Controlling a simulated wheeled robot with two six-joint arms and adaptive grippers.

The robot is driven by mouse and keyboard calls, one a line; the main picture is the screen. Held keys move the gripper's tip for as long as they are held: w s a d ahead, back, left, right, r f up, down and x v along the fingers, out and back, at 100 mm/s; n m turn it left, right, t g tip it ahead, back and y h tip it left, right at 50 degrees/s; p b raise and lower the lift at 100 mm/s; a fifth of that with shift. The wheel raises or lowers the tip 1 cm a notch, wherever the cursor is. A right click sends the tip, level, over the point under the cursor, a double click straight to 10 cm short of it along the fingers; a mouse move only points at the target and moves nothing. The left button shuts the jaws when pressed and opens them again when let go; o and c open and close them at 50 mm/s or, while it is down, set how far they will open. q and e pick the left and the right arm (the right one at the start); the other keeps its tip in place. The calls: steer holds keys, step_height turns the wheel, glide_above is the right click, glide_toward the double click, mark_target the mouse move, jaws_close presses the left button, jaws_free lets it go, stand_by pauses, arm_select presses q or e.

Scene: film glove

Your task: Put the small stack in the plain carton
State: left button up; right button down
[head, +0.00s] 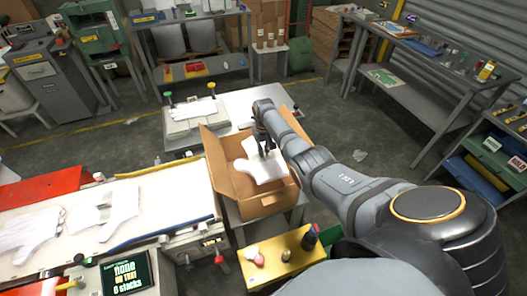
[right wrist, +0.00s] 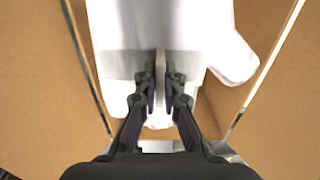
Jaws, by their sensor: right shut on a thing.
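A white glove-shaped stack (head: 262,172) is over the open top of the plain brown carton (head: 269,204). My right gripper (head: 265,153) reaches in from the right and is shut on the stack. Carton walls (right wrist: 40,60) show on both sides there. I cannot tell whether the stack touches the carton's bottom. My left gripper is not in view.
A bench (head: 165,194) with flat white gloves stands left of the carton. A white glove-like pile (head: 195,112) lies on a plate behind.

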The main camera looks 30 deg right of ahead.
mark_target(264, 161)
steer(key=shift+f+b, duration=8.2)
steer(key=shift+f, duration=1.15)
steer(key=c, duration=1.4)
jaws_free()
step_height(264, 161, up, 12)
